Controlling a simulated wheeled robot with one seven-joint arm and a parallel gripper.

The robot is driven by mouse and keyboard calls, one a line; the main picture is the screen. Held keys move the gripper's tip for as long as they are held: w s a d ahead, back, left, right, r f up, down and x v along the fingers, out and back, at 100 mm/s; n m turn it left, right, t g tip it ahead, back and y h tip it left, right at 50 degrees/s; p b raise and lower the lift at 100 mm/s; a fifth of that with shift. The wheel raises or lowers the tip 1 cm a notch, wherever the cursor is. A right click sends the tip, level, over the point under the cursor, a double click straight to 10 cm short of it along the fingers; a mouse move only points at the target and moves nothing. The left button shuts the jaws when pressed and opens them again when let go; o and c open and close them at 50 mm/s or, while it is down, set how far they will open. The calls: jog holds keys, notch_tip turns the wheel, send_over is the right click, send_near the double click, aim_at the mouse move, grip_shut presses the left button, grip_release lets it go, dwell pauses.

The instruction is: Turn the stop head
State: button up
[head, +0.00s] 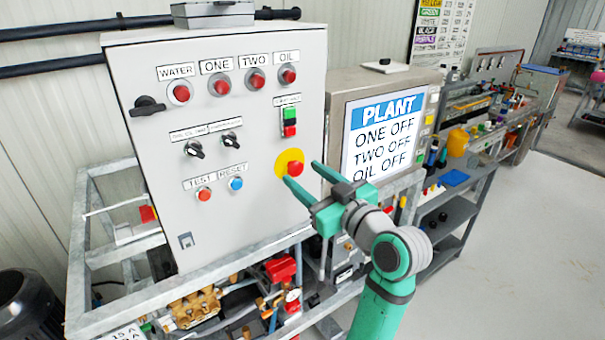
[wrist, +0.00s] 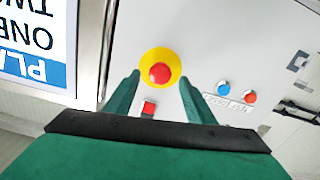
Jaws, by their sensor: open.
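The stop head is a red round button (head: 295,168) on a yellow disc, low on the right of the grey control panel (head: 240,210). In the wrist view the red stop head (wrist: 160,73) lies between and beyond the fingertips, with its yellow disc (wrist: 160,53) around it. My gripper (head: 299,172) is open, its two green fingers pointing at the panel, one to each side of the stop head in the picture. In the wrist view my gripper (wrist: 160,82) is empty. Whether the fingertips touch the disc, I cannot tell.
A green and red switch (head: 289,122) sits above the stop head. Blue (head: 236,184) and red (head: 203,194) buttons and selector knobs are to the left. A PLANT screen (head: 383,135) stands at right. Pump parts (head: 200,308) lie below. The floor at right is clear.

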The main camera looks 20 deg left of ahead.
jog(key=shift+x, duration=0.95)
